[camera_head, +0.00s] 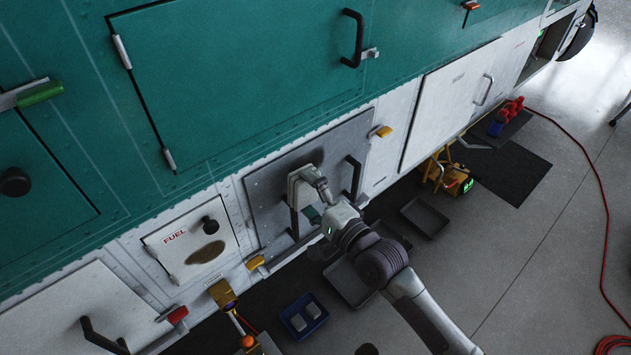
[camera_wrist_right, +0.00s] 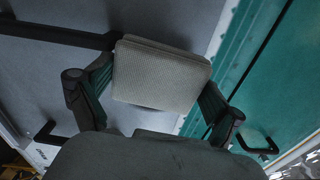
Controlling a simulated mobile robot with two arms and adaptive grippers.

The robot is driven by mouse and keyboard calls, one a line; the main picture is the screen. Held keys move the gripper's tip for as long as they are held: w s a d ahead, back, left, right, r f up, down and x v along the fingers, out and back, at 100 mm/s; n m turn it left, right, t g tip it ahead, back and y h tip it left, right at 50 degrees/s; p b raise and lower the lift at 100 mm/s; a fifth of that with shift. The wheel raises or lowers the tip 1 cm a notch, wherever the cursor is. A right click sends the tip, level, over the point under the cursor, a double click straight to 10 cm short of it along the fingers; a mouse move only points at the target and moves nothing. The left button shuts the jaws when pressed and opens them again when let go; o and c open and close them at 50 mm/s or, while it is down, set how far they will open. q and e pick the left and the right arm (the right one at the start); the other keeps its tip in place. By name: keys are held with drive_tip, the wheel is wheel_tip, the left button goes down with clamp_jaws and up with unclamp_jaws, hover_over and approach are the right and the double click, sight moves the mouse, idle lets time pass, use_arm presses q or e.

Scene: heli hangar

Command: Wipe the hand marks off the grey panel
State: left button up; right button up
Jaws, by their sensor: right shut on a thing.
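The grey panel (camera_head: 262,191) is set in the white lower side of the helicopter. A dark smudge (camera_head: 318,157) shows on its upper part, just above my gripper; whether other marks lie behind the pad and arm is hidden. My right gripper (camera_head: 313,188) is shut on a folded, pale beige cloth pad (camera_head: 296,186). The pad is at the middle of the panel, and I cannot tell for sure whether it touches. In the right wrist view the ribbed pad (camera_wrist_right: 160,75) sits between both fingers, with grey surface behind it. My left gripper is not in view.
A black handle (camera_head: 354,178) stands out at the panel's right side. The white FUEL panel (camera_head: 175,250) at left carries a brownish stain (camera_head: 205,252). Below are a blue tray (camera_head: 304,317), grey trays (camera_head: 424,218) and a yellow device (camera_head: 440,172). A red hose (camera_head: 604,215) lies right.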

drive_tip(key=shift+s+a, duration=0.35)
drive_tip(key=shift+a, duration=0.05)
drive_tip(key=shift+s+d+p, duration=0.35)
drive_tip(key=shift+s, duration=0.05)
drive_tip(key=shift+p+v, duration=0.55)
drive_tip(key=shift+v, duration=1.9)
drive_tip(key=v, duration=0.3)
drive_tip(key=shift+p, duration=0.3)
drive_tip(key=shift+w, duration=0.1)
